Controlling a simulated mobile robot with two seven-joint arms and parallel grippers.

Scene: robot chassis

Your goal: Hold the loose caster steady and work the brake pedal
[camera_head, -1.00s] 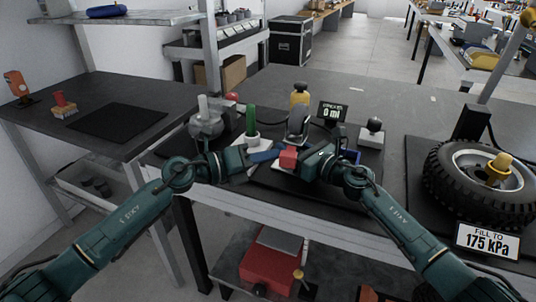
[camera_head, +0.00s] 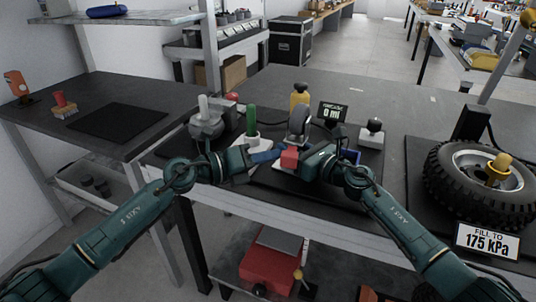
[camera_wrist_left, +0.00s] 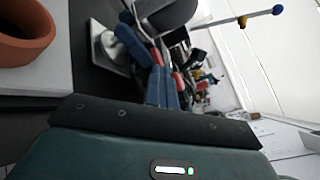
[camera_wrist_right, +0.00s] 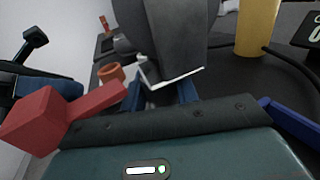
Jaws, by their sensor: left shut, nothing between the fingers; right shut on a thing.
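The grey caster (camera_head: 299,124) stands on a dark mat at the bench's front, with a pale plate under it. Its red brake pedal (camera_head: 289,158) sticks out toward me. My right gripper (camera_wrist_right: 186,88) is shut on the caster at the pale metal edge under its grey body. The exact grip spot is partly hidden. The red pedal also shows at the left in the right wrist view (camera_wrist_right: 38,122). My left gripper (camera_head: 272,156) is shut and empty, its blue fingertips just left of the pedal. I cannot tell whether they touch it.
A green post (camera_head: 250,122) on a white base stands left of the caster, close to my left gripper. A yellow bottle (camera_head: 300,95) and a small display (camera_head: 332,112) stand behind. A black-knobbed lever (camera_head: 374,127) and a large tyre (camera_head: 450,190) are to the right.

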